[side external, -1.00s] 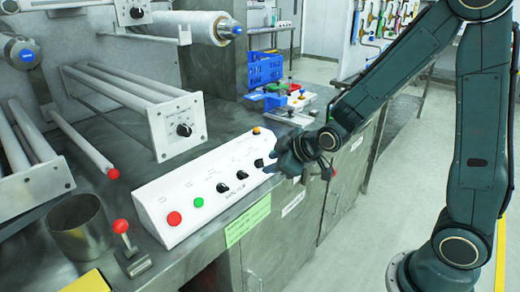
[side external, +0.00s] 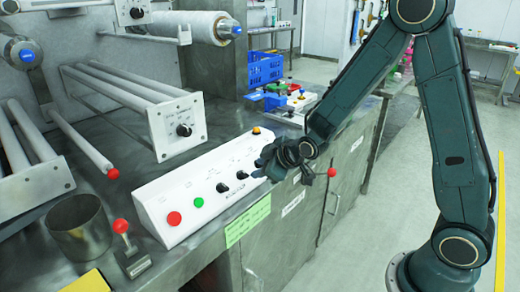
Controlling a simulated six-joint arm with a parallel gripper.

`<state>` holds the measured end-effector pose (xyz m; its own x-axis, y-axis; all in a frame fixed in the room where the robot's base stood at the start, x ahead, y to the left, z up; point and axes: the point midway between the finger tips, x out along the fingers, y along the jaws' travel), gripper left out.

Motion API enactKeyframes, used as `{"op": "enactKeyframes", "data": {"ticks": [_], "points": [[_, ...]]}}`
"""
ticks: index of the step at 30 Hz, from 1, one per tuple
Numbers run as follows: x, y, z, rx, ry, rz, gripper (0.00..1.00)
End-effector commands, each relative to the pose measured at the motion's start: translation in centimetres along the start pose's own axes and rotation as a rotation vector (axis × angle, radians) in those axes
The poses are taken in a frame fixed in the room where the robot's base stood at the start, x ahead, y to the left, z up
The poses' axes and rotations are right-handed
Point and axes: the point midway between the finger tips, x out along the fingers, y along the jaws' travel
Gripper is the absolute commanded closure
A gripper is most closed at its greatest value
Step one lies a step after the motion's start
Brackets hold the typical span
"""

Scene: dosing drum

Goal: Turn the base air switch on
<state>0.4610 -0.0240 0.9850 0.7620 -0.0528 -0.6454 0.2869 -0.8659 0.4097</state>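A white sloped control panel (side external: 180,192) lies along the front of the steel bench. It carries a red button (side external: 174,218), a green button (side external: 198,202), black rotary switches (side external: 222,187) (side external: 241,174) and a yellow button (side external: 256,130) at its far end. The labels are too small to read, so I cannot tell which switch is the base air one. My gripper (side external: 264,166) is at the far right part of the panel, close to the rightmost black switch, which it partly hides. I cannot tell whether it touches that switch, or whether its fingers are open.
A red-ball lever (side external: 122,228) and a steel cup (side external: 80,226) stand left of the panel. Another red-ball lever (side external: 331,172) sticks out from the cabinet front below my arm. A blue crate (side external: 265,68) stands behind. The floor at right is clear.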

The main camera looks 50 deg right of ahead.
Motion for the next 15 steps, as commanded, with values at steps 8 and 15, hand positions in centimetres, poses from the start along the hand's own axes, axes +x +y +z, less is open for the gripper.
{"op": "enactKeyframes", "data": {"ticks": [8, 15], "points": [[3.1, 0.0, 0.0, 0.0, -0.001, -0.001, 0.68], [5.8, 0.0, 0.0, 0.0, -0.001, 0.0, 0.68]]}}
